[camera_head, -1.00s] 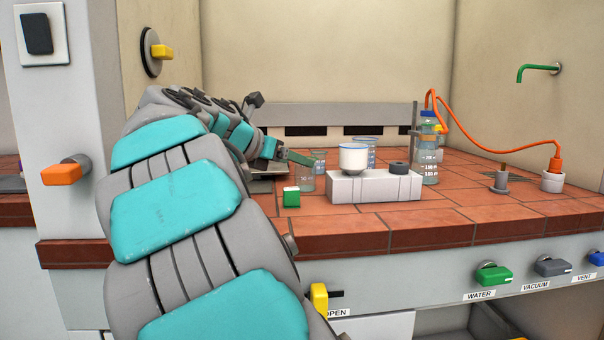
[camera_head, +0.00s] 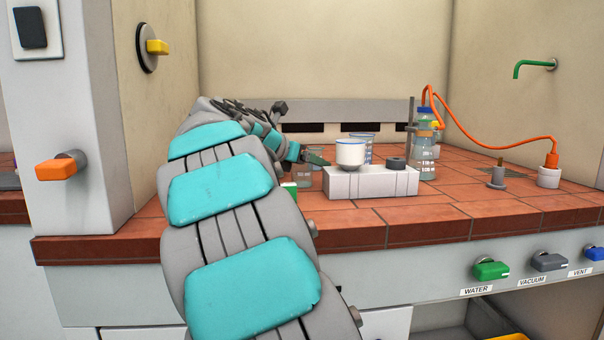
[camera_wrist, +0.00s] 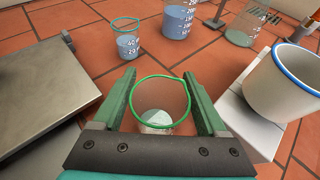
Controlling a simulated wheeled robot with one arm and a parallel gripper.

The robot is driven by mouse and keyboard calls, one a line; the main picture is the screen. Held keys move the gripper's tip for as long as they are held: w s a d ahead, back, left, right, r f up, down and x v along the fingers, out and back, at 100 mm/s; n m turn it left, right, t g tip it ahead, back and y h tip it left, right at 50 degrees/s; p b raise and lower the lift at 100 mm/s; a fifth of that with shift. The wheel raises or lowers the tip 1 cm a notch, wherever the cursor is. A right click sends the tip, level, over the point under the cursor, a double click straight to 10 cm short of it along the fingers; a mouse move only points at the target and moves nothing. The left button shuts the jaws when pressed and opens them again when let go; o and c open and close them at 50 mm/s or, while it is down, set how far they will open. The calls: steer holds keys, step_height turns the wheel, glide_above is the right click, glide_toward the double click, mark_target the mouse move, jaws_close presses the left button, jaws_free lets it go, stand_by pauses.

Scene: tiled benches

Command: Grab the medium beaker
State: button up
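My gripper (camera_wrist: 160,98) has its two green fingers on either side of a clear beaker with a bright green rim (camera_wrist: 160,84). The beaker stands between them, with something whitish at its bottom. The fingers look spread, with no clear grip on the glass. A smaller beaker with a teal rim and pale liquid (camera_wrist: 127,45) stands beyond it. A larger blue-marked beaker (camera_wrist: 179,20) stands farther ahead. I cannot tell from labels which one is the medium beaker. In the head view my gripper (camera_head: 316,158) is partly hidden, beside a clear beaker (camera_head: 305,176) left of the white block.
A white cup with a blue rim (camera_wrist: 283,88) sits on a white block (camera_wrist: 238,118), close by the right finger. A flat metal plate (camera_wrist: 45,90) lies close on the left. A bottle with an orange hose (camera_head: 424,157) stands at the right. Red tiles (camera_head: 455,200) are clear in front.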

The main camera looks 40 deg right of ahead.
jaws_close()
stand_by(0.4)
steer(key=shift+r, duration=0.1)
